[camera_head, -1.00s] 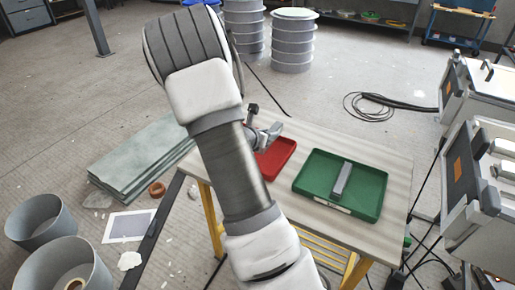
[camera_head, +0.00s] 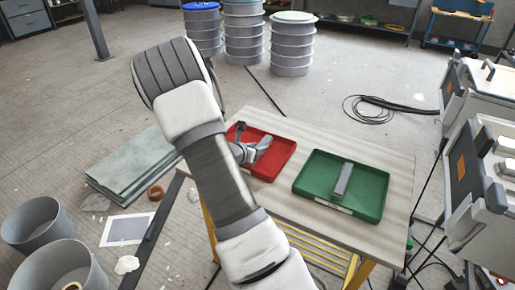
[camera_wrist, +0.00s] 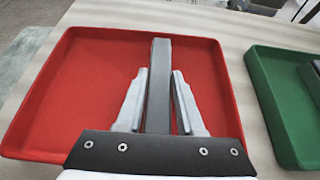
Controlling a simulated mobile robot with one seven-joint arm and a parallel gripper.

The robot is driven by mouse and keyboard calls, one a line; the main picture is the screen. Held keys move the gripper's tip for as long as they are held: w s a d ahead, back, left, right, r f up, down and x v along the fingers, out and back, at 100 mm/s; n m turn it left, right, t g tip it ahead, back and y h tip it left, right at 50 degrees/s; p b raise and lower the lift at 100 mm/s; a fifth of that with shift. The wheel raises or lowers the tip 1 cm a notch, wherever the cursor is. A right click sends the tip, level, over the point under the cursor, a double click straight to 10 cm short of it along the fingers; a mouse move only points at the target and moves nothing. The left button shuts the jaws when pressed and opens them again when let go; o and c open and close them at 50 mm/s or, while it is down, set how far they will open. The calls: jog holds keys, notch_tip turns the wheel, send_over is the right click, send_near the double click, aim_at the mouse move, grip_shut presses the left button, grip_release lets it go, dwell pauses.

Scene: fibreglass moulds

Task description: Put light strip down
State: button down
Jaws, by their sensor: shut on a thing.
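My gripper (camera_head: 254,150) is over the left part of a red tray (camera_head: 276,168) on the table. In the wrist view, my gripper (camera_wrist: 159,73) is shut on a plain grey strip (camera_wrist: 159,95), which points away between the fingers, its far end near the tray's far wall. The red tray (camera_wrist: 75,85) looks otherwise empty. I cannot tell whether the strip touches its floor. A second grey strip (camera_head: 342,180) lies in a green tray (camera_head: 312,176) to the right. My arm hides part of the table.
The table (camera_head: 385,150) has bare room behind and right of the trays. The trays stand apart with a narrow gap. Grey machines (camera_head: 480,160) stand on the right. Stacked sheets (camera_head: 130,165) and buckets (camera_head: 38,225) are on the floor at left.

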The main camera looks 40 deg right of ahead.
jog(key=c, duration=0.5)
grip_release()
jog(key=shift+r, duration=0.1)
jog(key=shift+r+p, duration=0.2)
jog(key=shift+p, duration=0.25)
jog(key=p+v, duration=0.3)
jog(key=v, duration=0.9)
jog(key=s+a+r+m+g+y, duration=0.3)
jog(key=s+a+r+m, duration=0.1)
jog(key=s+r+m, duration=0.7)
jog(key=s+a+r+m+t+y, duration=0.1)
jog(key=s+a+r+m+y, duration=0.1)
jog(key=a, duration=0.4)
jog(key=s+a+r+m+t+y, duration=0.1)
jog(key=s+a+r+m+y, duration=0.2)
jog(key=s+a+r+m, duration=0.1)
jog(key=s+a+r+m+t+y, duration=0.1)
jog(key=s+a+r+m+y, duration=0.2)
jog(key=a, duration=0.4)
jog(key=shift+s+a+m+t, duration=0.2)
jog(key=shift+m, duration=0.45)
jog(key=shift+s+a+m+t, duration=0.2)
jog(key=shift+s+m, duration=0.05)
jog(key=shift+m, duration=0.4)
